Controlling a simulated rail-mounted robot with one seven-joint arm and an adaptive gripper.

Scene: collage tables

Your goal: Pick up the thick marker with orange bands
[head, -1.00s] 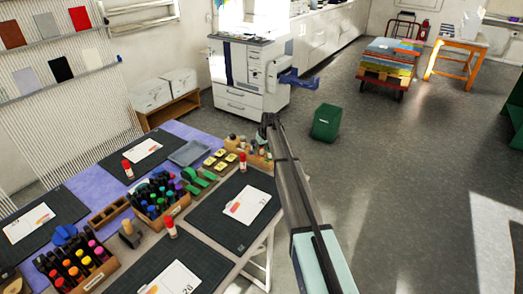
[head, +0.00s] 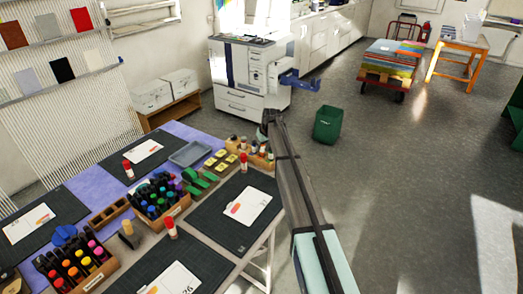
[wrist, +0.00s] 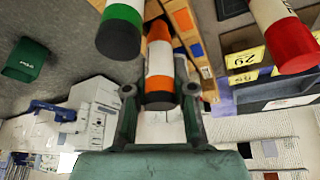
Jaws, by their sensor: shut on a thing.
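The thick marker with orange bands (wrist: 160,62) is white with an orange band and a dark end. In the wrist view it lies between the two fingers of my gripper (wrist: 159,94), which is shut on it. In the head view my gripper (head: 270,118) is at the far right corner of the table, by a small wooden holder (head: 262,160). The held marker cannot be made out there. A green-banded marker (wrist: 122,22) and a red-ended one (wrist: 285,35) are close on either side in the wrist view, apart from the held one.
The table holds dark cutting mats (head: 232,228), wooden boxes of several coloured markers (head: 155,205), red-capped glue sticks (head: 171,228), green tape dispensers (head: 195,188) and a grey tray (head: 190,153).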

